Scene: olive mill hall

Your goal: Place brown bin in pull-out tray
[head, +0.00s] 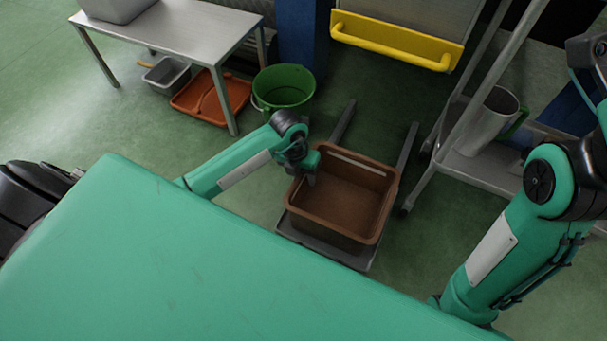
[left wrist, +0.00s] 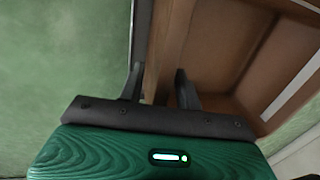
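The brown bin (head: 345,196) is an open, empty-looking rectangular box. It sits upright on a low grey base (head: 325,251) on the floor, with two dark rails running back from it. My left gripper (head: 311,176) is at the bin's left rim. In the left wrist view my left gripper (left wrist: 160,88) has one finger outside and one inside the bin wall (left wrist: 168,45), which fills the gap between them. A grey tray (head: 415,14) with a yellow front and handle, apparently the pull-out tray, is at the top. My right gripper is out of view.
A green bucket (head: 283,88) stands behind the left gripper. A metal table (head: 185,35) with an orange tray (head: 212,98) under it is at the upper left. A wheeled rack (head: 485,165) holding a metal jug (head: 487,122) stands right of the bin.

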